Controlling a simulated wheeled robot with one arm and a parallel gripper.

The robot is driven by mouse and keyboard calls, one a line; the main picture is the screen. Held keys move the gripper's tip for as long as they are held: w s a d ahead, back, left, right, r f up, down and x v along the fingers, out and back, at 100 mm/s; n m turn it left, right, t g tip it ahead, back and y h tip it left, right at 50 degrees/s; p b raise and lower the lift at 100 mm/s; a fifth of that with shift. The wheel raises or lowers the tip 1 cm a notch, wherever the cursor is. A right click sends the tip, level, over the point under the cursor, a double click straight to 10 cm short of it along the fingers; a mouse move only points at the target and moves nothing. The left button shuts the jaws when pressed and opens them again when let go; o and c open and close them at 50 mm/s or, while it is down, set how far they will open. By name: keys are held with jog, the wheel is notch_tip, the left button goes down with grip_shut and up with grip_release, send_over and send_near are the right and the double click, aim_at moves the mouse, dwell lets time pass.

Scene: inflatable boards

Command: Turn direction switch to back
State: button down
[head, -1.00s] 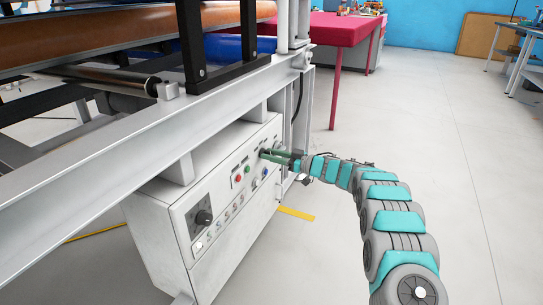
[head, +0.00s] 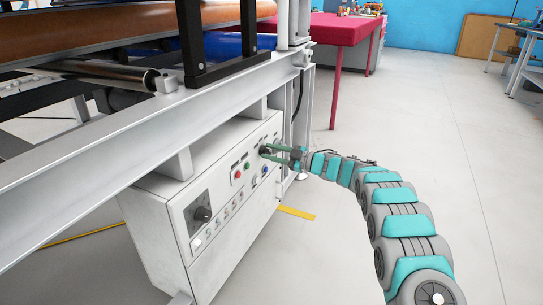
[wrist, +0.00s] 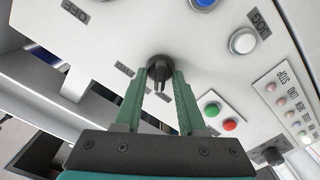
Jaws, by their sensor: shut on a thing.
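The direction switch is a black knob (wrist: 159,69) on the white control panel, seen in the wrist view between my green fingertips. My gripper (wrist: 160,78) is shut on this knob, with one finger on each side. The knob's pointer ridge faces down in the picture, toward the gripper's palm.
Near the knob on the control box (head: 160,232) are a green button (wrist: 211,109), a red button (wrist: 230,125), a blue button (wrist: 203,3) and a white JOG button (wrist: 243,41). A grey machine beam (head: 120,145) runs above the box. The floor right of it is clear.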

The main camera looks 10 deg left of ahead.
jog(key=shift+f+n+b, duration=0.1)
jog(key=shift+n+b, duration=0.4)
jog(key=shift+n, duration=0.5)
jog(key=c, duration=0.9)
grip_release()
jog(key=shift+o, duration=0.2)
jog(key=v, duration=0.7)
jog(key=shift+s+d, duration=0.15)
jog(key=shift+d, duration=0.2)
